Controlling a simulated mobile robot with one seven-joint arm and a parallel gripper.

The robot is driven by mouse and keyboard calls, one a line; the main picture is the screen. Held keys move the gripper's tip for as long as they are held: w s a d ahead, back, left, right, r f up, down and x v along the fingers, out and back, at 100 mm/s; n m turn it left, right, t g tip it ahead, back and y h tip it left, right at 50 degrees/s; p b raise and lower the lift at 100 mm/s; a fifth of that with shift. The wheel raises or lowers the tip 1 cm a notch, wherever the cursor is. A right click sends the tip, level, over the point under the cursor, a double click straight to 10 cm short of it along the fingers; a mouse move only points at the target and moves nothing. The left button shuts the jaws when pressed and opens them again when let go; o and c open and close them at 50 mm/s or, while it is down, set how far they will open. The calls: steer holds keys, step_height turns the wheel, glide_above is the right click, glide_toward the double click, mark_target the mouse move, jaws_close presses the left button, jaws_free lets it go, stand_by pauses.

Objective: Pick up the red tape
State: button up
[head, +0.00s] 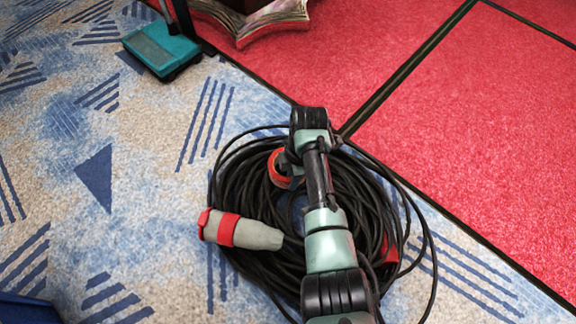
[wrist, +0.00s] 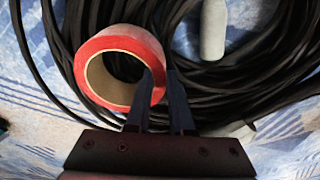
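The red tape (wrist: 112,42) is a roll with a tan inner ring, seen in the wrist view over a coil of black cable. In the head view the red tape (head: 276,169) shows partly behind my arm. My gripper (wrist: 160,78) has one finger at the inside of the ring and the other along its outside. The tape's right wall lies between the close-set fingers, and the gripper looks shut on it. I cannot tell whether the tape touches the cable.
The black cable coil (head: 236,178) lies on the blue-patterned carpet, with a red and grey connector (head: 240,230) on its left. A teal sweeper head (head: 160,48) and an open book-like object (head: 262,18) are at the upper left. Red carpet (head: 470,130) to the right is clear.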

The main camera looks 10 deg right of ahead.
jaws_close()
stand_by(0.9)
steer(key=shift+r, duration=0.15)
